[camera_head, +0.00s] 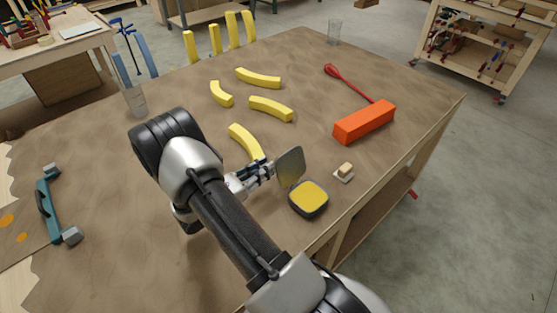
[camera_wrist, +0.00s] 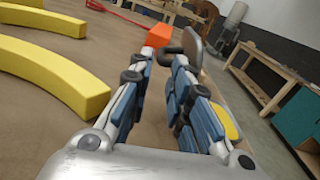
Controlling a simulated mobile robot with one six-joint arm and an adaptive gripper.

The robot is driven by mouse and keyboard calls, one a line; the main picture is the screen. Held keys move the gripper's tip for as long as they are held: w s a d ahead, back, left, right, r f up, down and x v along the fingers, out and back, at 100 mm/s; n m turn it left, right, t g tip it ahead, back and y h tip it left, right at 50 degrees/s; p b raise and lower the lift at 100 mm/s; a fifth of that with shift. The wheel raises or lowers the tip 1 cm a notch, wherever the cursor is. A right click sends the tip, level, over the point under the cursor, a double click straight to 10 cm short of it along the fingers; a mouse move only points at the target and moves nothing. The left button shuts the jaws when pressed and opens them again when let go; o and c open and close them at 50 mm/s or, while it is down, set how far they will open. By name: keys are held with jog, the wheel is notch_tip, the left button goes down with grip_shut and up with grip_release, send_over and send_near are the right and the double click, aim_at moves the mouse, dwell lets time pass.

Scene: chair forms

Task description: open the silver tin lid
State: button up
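The silver tin (camera_head: 308,211) stands near the table's right edge, with yellow inside. Its grey lid (camera_head: 290,167) stands up, tilted steeply off the tin at its far left side, so the inside is uncovered. My gripper (camera_head: 267,169) is at the lid's left side, very close to it. In the wrist view, the lid (camera_wrist: 195,42) is beyond the fingertips, and a dark part of it reaches toward the gap between them. My gripper (camera_wrist: 165,58) has its fingers apart; I cannot tell whether they touch the lid. The tin's yellow inside (camera_wrist: 226,122) shows partly behind the right finger.
Several yellow curved pieces (camera_head: 270,108) lie beyond my gripper. An orange block (camera_head: 364,122), a red spoon-like tool (camera_head: 348,83) and a small pale block on a plate (camera_head: 344,173) lie to the right. A teal-handled tool (camera_head: 48,205) is at the left. Clear glasses (camera_head: 136,101) stand farther off.

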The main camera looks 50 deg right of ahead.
aim_at(279, 159)
jog(key=d, duration=0.6)
jog(key=shift+s+d+b, duration=0.25)
jog(key=shift+s+b, duration=0.05)
jog(key=shift+s, duration=0.05)
grip_shut()
dwell(0.3)
